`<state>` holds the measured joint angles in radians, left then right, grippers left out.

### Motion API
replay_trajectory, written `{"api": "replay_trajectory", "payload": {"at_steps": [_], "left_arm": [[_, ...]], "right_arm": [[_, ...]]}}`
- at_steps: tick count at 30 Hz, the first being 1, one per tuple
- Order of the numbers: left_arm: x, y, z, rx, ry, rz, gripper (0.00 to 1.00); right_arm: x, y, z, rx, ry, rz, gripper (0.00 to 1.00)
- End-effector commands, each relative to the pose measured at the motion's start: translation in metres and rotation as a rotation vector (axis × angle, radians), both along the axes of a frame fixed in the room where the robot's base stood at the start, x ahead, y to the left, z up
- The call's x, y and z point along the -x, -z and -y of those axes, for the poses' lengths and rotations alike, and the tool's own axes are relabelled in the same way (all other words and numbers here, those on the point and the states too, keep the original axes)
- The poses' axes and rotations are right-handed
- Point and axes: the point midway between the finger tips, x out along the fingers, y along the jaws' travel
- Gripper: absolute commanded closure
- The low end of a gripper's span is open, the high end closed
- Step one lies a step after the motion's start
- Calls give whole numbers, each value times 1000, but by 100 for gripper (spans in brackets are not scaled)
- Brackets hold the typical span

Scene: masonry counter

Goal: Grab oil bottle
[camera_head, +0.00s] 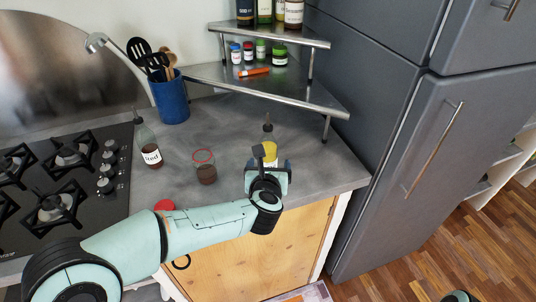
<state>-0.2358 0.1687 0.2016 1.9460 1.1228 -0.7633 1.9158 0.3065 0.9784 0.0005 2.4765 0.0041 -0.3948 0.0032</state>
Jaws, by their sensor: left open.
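A bottle with yellow contents, apparently the oil bottle (270,148), stands upright on the grey counter (226,134) near its front right part. Its dark spout points up. My left gripper (268,166) is open right at this bottle, on its near side. The gripper hides the bottle's lower part, and I cannot tell whether the fingers touch it. A second bottle, with dark red contents and a label reading "Red" (151,156), stands further left beside the stove.
A small jar (205,168) stands between the bottles. A blue utensil holder (170,98) is at the back. A metal corner shelf (245,77) with several jars overhangs the counter behind the oil bottle. The fridge (385,130) stands right; the stove (112,200) is left.

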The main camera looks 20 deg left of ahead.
Motion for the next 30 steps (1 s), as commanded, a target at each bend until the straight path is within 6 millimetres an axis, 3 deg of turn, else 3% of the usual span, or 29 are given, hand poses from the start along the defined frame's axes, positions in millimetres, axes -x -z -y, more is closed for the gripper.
{"api": "replay_trajectory", "payload": {"at_steps": [8,16,26,30], "left_arm": [[-21,8,-6,0,0,-1,13],[-56,21,-18,-1,1,0,13],[-62,23,-20,-1,2,2,13],[-62,23,-20,-1,3,2,58]], "right_arm": [[0,-2,0,0,-1,-3,57],[2,-7,0,-2,-3,-10,57],[3,-7,0,-2,-3,-13,57],[3,-7,0,-2,-3,-13,57]]}}
